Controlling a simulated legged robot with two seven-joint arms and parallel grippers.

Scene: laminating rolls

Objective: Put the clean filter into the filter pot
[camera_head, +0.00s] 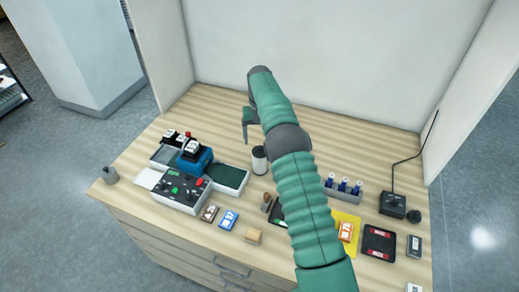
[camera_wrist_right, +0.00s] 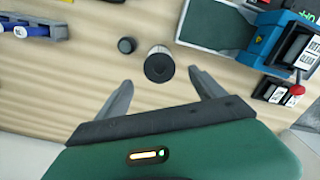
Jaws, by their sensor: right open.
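A white cylinder with a dark top (camera_head: 259,159) stands upright on the wooden bench, left of my right arm. In the right wrist view the same cylinder (camera_wrist_right: 159,66) lies between the fingertips in the picture. A small dark round piece (camera_wrist_right: 127,45) stands beside it; my arm seems to hide it in the head view. I cannot tell which of these is the clean filter or the filter pot. My right gripper (camera_head: 247,122) is open and empty, above the bench; it also shows in the wrist view (camera_wrist_right: 160,79). My left gripper is not in view.
A rack of blue-capped vials (camera_head: 343,189) and a black box with a cable (camera_head: 393,204) stand at right. The back of the bench is clear.

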